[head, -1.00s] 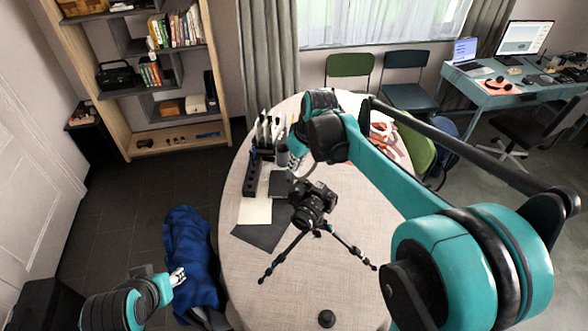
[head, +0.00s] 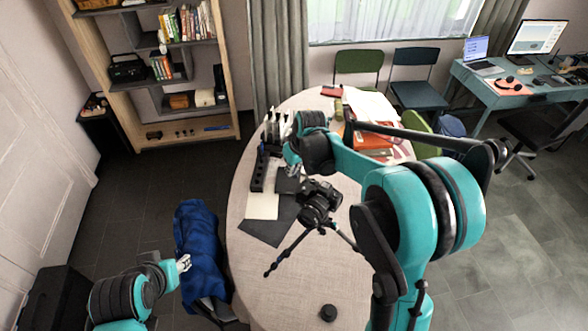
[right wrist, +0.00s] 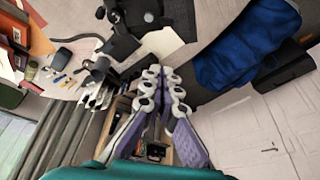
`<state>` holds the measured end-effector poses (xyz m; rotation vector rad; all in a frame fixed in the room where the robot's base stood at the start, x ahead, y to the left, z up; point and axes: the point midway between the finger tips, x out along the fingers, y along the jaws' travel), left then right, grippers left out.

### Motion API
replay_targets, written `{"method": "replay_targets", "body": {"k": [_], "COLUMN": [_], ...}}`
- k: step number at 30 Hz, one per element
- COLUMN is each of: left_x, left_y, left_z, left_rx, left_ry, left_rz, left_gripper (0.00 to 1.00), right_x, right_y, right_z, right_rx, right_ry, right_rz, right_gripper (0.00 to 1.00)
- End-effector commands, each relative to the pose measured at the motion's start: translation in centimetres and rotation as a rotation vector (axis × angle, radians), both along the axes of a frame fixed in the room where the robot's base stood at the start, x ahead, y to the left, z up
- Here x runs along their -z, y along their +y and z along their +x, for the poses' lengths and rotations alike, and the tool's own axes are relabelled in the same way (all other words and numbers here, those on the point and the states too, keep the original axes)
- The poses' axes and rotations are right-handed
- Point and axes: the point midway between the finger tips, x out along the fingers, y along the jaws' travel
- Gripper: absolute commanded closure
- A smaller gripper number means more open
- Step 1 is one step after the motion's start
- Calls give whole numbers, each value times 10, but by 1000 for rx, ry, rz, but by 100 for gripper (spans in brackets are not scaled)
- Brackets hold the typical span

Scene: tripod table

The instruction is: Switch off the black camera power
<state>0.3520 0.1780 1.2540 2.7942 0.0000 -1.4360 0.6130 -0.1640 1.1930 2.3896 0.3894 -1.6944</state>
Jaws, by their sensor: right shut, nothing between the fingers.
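The black camera (head: 318,202) stands on a black tripod (head: 284,250) on the round table (head: 290,295). My right gripper (head: 293,172) is at the camera's upper left in the head view, partly hidden by its own wrist. It looks close to the camera, but I cannot tell whether it touches. In the right wrist view its fingers (right wrist: 165,82) are together and empty. Dark shapes lie at the top of that view; the camera's power switch cannot be made out. My left gripper (head: 184,263) is beside the table at the left, too small to read.
A black organizer (head: 258,172), a white sheet (head: 263,206) and a dark sheet (head: 268,230) lie left of the camera. A small black round object (head: 328,312) is at the near edge. Orange papers (head: 373,138) lie behind. The front of the table is mostly clear.

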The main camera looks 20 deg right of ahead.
Motion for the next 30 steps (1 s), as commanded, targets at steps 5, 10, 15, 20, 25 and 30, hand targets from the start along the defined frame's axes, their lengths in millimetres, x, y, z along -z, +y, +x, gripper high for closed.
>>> {"method": "replay_targets", "body": {"k": [5,10,15,20,25,30], "left_x": [2,1,-2,-3,-2,-2], "left_y": [0,0,0,0,0,0], "left_z": [0,0,0,0,0,0], "left_rx": [0,0,0,0,0,0], "left_ry": [0,0,0,0,0,0], "left_rz": [0,0,0,0,0,0], "left_gripper": [60,60,60,60,60,60], "right_x": [39,57,57,57,57,57], "right_y": [5,2,-4,-7,-7,-7], "right_z": [13,8,-12,-19,-19,-20], "right_rx": [-1,1,2,1,0,-4], "right_ry": [0,0,0,0,0,0], "right_rz": [0,-1,0,0,0,0], "right_gripper": [100,100,100,100,100,100]}}
